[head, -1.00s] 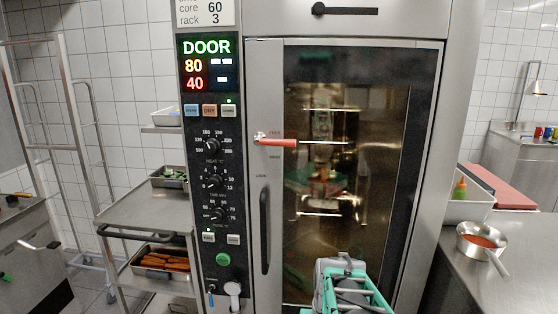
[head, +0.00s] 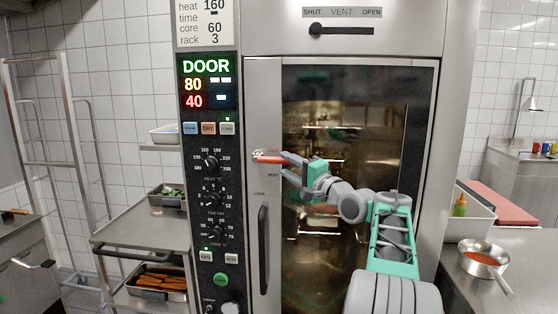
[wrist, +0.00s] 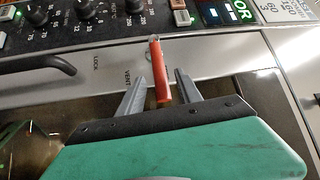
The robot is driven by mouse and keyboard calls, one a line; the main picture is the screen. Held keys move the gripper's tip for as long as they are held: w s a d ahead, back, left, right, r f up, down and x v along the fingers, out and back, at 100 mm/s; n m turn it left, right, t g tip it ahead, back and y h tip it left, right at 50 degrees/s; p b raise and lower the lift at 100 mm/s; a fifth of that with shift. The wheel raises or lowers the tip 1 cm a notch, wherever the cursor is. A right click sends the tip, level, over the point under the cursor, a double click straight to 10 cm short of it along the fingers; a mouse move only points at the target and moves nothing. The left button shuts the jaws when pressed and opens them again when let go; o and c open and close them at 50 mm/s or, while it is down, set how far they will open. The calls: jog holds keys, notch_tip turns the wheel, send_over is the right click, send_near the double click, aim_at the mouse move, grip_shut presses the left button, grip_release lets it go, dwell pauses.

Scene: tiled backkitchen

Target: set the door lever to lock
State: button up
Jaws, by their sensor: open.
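The door lever (head: 268,157) is a red handle on a pivot on the oven door's left frame. It points right, roughly level. VENT and LOCK are printed below it. My gripper (head: 284,163) is at the lever's free end, its fingers reaching left. In the wrist view the red lever (wrist: 157,80) lies between the two grey fingers, with a gap on both sides. The gripper is open, one finger on each side, and I see no contact. The lever's right end is partly hidden by the fingers in the head view.
A dark vertical door handle (head: 264,248) is below the lever. The control panel (head: 212,190) with knobs is on the left. The glass door (head: 330,240) is behind my arm. A counter with a saucepan (head: 482,260) is on the right.

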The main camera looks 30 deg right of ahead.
aim_at(282, 162)
jog(key=w, duration=0.4)
jog(key=shift+w+a+r+p, duration=0.25)
jog(key=shift+r+p, duration=0.05)
jog(key=shift+p, duration=0.1)
jog(key=shift+c, duration=0.4)
grip_shut()
dwell(0.6)
